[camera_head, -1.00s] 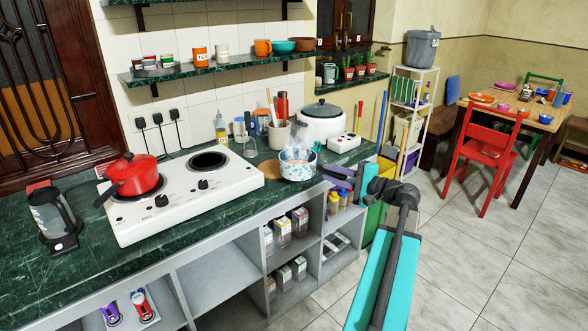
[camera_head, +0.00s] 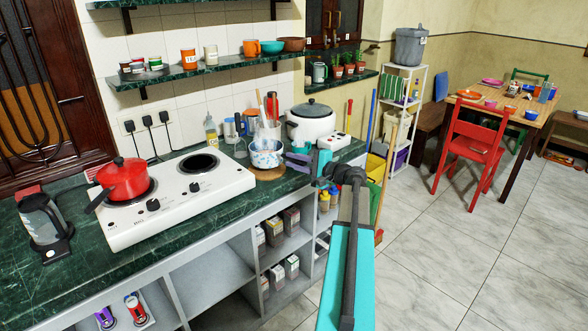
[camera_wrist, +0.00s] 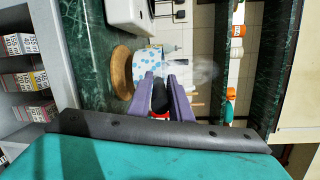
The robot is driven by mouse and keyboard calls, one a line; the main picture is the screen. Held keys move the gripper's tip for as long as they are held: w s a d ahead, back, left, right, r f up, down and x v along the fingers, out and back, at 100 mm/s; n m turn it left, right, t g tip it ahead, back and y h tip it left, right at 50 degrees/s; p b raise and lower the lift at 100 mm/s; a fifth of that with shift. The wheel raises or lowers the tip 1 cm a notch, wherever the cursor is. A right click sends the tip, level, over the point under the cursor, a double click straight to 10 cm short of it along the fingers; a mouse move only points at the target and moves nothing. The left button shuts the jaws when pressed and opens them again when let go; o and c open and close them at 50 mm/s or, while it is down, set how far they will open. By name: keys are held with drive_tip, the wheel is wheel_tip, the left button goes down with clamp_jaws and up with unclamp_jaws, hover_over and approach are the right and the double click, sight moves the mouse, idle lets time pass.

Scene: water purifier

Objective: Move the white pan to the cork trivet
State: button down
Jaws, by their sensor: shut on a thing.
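The white pan (camera_head: 264,156) has blue spots and gives off steam. It is upright over the round cork trivet (camera_head: 272,175) on the green counter. In the wrist view the pan (camera_wrist: 148,60) is right up against the flat face of the trivet (camera_wrist: 120,72); I cannot tell whether they touch. My gripper (camera_head: 297,160), with purple fingers, is on the pan's right side. In the wrist view its fingers (camera_wrist: 165,92) are shut on the pan's black handle, and the handle's far end is partly hidden.
A white stove (camera_head: 175,195) with a red pot (camera_head: 125,180) stands left of the trivet. A white cooker (camera_head: 312,122) and a utensil holder stand behind. The counter's front edge is close, with open shelves below. Shelves hang on the wall above.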

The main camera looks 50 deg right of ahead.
drive_tip(key=shift+w, duration=0.1)
idle(0.3)
drive_tip(key=shift+f+p, duration=0.3)
drive_tip(key=shift+f, duration=1.45)
drive_tip(key=c, duration=1.6)
unclamp_jaws()
drive_tip(key=s, duration=0.4)
drive_tip(key=s+b, duration=0.1)
drive_tip(key=s, duration=0.3)
drive_tip(key=s+d+r, duration=0.1)
drive_tip(key=s, duration=0.3)
drive_tip(key=shift+r+b, duration=0.1)
drive_tip(key=shift+b, duration=0.2)
